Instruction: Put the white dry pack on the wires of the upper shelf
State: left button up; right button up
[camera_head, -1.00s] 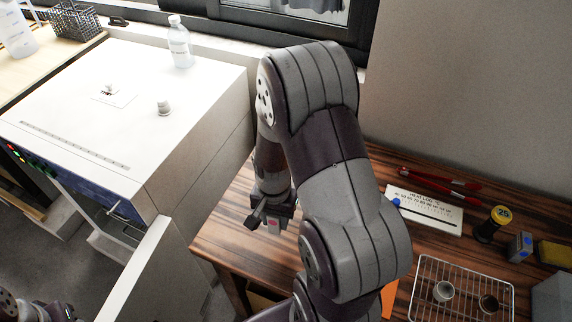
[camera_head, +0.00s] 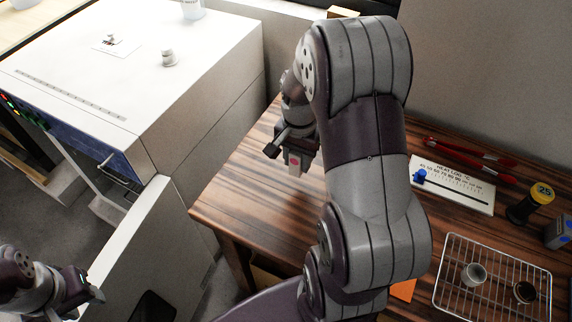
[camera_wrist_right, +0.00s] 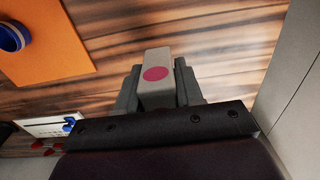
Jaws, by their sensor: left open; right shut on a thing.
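The white dry pack (camera_head: 294,163), a small pale block with a red dot, is held between the fingers of my right gripper (camera_head: 289,152). It hangs over the wooden table, near the oven's side. In the right wrist view the pack (camera_wrist_right: 155,80) points out from between the jaws. The white drying oven (camera_head: 165,110) stands at the left, its door (camera_head: 135,245) swung open toward me. My left gripper (camera_head: 92,290) is open and empty at the lower left, beside the door.
On the wooden table (camera_head: 262,205) stand a wire rack (camera_head: 450,270) with two small cups, a heat log card (camera_head: 452,187), red tongs (camera_head: 470,150) and a dark yellow-topped jar (camera_head: 530,204). An orange sheet (camera_wrist_right: 40,45) lies there too. The table's left part is clear.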

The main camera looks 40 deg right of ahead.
jog(key=w+f, duration=0.1)
jog(key=w+a, duration=0.1)
jog(key=w+f, duration=0.1)
jog(key=w, duration=0.1)
jog(key=shift+a+f, duration=0.3)
jog(key=shift+f, duration=0.05)
jog(key=shift+f+b, duration=0.4)
jog(key=shift+f, duration=1.6)
jog(key=shift+f, duration=0.1)
jog(key=o, duration=1.1)
